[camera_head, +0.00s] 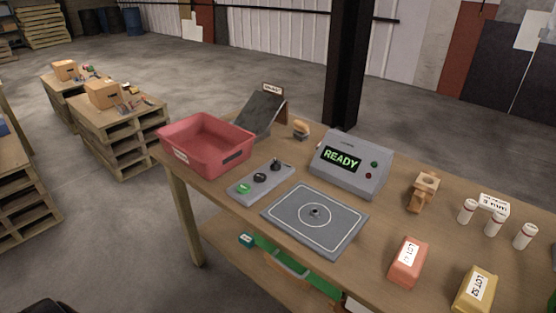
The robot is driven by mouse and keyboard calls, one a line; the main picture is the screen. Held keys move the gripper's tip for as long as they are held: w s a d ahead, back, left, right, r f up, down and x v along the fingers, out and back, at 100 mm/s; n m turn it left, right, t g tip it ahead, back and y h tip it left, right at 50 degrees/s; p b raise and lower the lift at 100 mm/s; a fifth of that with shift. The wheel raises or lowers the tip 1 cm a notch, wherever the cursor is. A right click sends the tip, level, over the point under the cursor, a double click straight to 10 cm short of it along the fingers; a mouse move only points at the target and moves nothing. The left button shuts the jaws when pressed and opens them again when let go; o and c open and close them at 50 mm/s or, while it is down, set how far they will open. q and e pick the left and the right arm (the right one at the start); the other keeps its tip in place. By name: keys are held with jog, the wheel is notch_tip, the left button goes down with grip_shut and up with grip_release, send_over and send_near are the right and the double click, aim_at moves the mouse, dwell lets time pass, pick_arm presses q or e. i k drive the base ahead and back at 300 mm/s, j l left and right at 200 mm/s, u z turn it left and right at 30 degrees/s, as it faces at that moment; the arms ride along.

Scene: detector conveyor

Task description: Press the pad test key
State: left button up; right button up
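A grey key panel (260,181) lies on the wooden table (385,263), in front of the red bin. It carries a green key (243,188), a dark key (260,177) and a dark raised knob or key (276,164). Their labels are too small to read, so I cannot tell which is the pad test key. A flat grey pad (335,236) with a white ring and a small round centre piece (315,212) lies to the right of the panel. Behind it, a grey detector box (352,165) shows READY in green. Neither of my grippers is in view.
A red bin (206,145) stands at the table's left end, with a dark sloped board (263,109) behind it. Right of the pad are a salmon block (407,263), a yellow block (474,291), a wooden piece (423,190) and white bottles (494,222). Space above the panel is clear.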

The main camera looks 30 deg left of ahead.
aim_at(243, 189)
jog(key=u, duration=1.05)
